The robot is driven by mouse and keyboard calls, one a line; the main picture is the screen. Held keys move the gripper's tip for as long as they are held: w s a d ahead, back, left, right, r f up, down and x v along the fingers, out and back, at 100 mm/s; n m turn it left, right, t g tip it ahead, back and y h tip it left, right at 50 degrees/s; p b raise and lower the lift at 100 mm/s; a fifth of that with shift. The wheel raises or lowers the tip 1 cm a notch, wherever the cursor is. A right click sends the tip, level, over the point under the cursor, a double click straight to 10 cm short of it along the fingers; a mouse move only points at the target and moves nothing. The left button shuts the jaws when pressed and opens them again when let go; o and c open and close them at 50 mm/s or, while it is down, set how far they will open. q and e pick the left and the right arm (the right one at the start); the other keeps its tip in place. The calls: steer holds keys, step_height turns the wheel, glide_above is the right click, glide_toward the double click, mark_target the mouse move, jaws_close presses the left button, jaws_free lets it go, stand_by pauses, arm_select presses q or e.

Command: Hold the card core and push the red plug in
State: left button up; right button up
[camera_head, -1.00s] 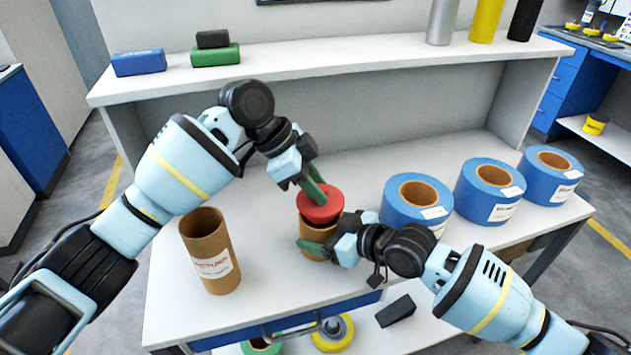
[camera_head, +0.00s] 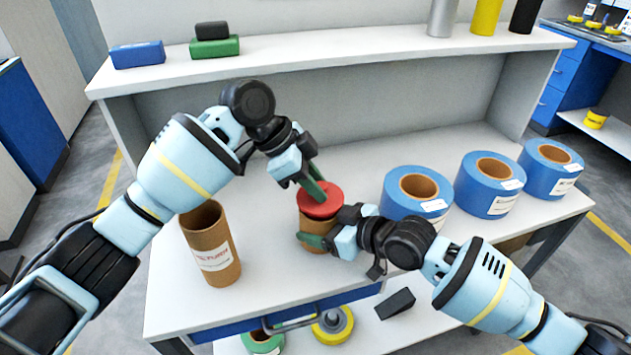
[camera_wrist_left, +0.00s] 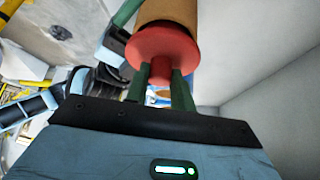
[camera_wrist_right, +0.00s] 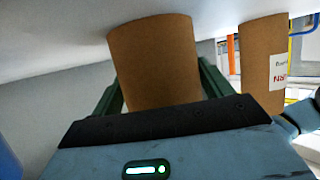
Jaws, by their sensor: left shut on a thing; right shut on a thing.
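The red plug (camera_head: 320,203) sits at the top of a brown card core (camera_head: 316,229) standing on the white bench. My left gripper (camera_head: 316,192) reaches down from above and is shut on the plug's knob; the knob (camera_wrist_left: 160,72) shows between its fingers in the left wrist view. The plug's wide disc (camera_wrist_left: 160,46) lies against the end of the core there, with no clear gap visible. My right gripper (camera_head: 318,243) is shut around the core low on its side; in the right wrist view its fingers flank the core (camera_wrist_right: 155,65).
A second card core (camera_head: 211,246) with a white label stands open at the left. Blue tape coils (camera_head: 405,203) stand in a row at the right. A raised shelf (camera_head: 330,68) runs behind.

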arm_select(q)
steer(key=shift+r, duration=0.9)
steer(key=shift+f, duration=1)
stand_by(1.1)
steer(key=o, duration=1.1)
steer(key=v, duration=1.2)
